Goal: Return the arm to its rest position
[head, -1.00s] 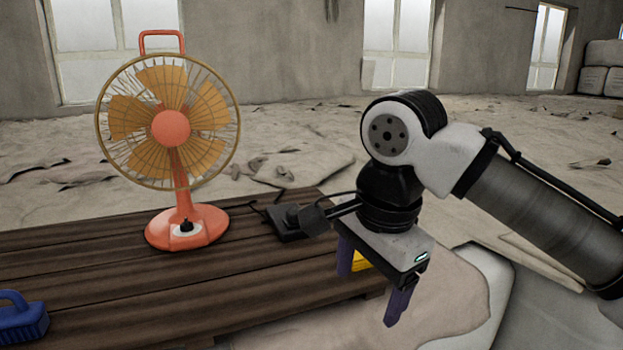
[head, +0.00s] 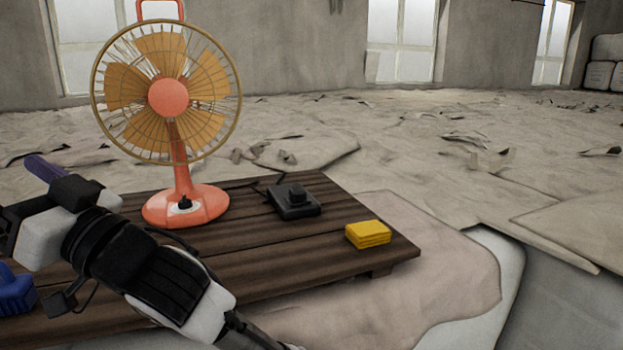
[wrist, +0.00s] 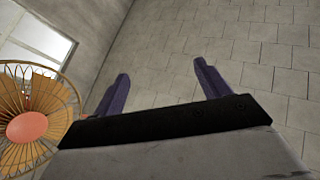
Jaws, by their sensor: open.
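My gripper (head: 43,168) is at the left edge of the head view, raised above the left part of the wooden table. One purple finger shows there; the rest is hidden or cut off. In the wrist view my gripper (wrist: 161,75) shows two purple fingers spread wide with nothing between them. My arm reaches in from the bottom of the head view.
An orange fan (head: 185,205) stands upright on the wooden table (head: 270,255), just right of my gripper. A black box-like device (head: 293,202) sits right of the fan. A blue brush-like object (head: 15,292) is partly behind my arm at left.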

